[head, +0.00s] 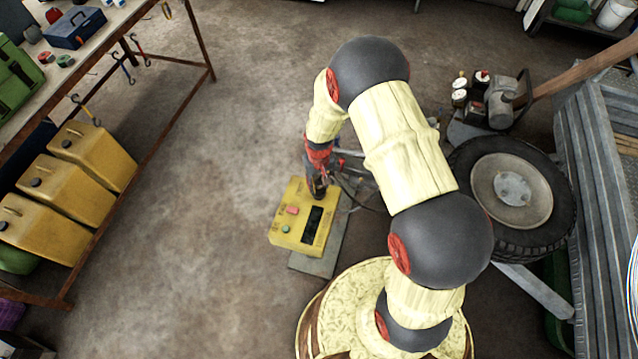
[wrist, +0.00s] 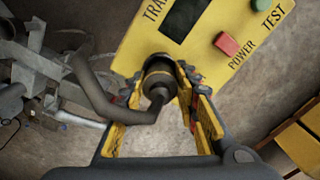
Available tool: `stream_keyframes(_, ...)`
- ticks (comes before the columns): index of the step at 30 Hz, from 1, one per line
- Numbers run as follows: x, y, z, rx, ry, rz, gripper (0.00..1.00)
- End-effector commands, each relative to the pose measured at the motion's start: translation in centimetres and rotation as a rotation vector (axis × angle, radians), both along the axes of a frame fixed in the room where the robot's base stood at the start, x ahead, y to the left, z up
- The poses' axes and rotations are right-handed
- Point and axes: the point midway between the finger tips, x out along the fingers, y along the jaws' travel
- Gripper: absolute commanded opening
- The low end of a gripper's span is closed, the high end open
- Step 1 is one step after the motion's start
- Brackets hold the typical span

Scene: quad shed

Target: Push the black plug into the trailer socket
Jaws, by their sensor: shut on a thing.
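The yellow tester box (head: 288,238) lies on a grey plate, with a dark display, a red button and a green button. It also shows at the top of the wrist view (wrist: 252,54). My gripper (head: 318,188) is at the box's far end, pointing down, and is shut on the black plug. In the wrist view the plug (wrist: 158,78) sits between the yellow finger pads of my gripper (wrist: 165,92), with its thick dark cable curving left. The plug overlaps the box's edge. The socket is hidden behind the plug, so I cannot tell how deep it sits.
A trailer wheel (head: 512,190) and grey trailer side (head: 585,190) stand to the right. Metal coupling parts (wrist: 40,70) lie close left of the plug in the wrist view. Yellow jerrycans (head: 75,188) stand under a workbench (head: 125,22) at left. The floor between is clear.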

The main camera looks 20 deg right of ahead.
Motion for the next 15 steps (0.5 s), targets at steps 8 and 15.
stream_keyframes(8,0.02,0.0,-0.41,0.0,0.0,0.0,0.03)
stream_keyframes(15,0.02,0.0,-0.72,0.0,0.0,0.0,0.03)
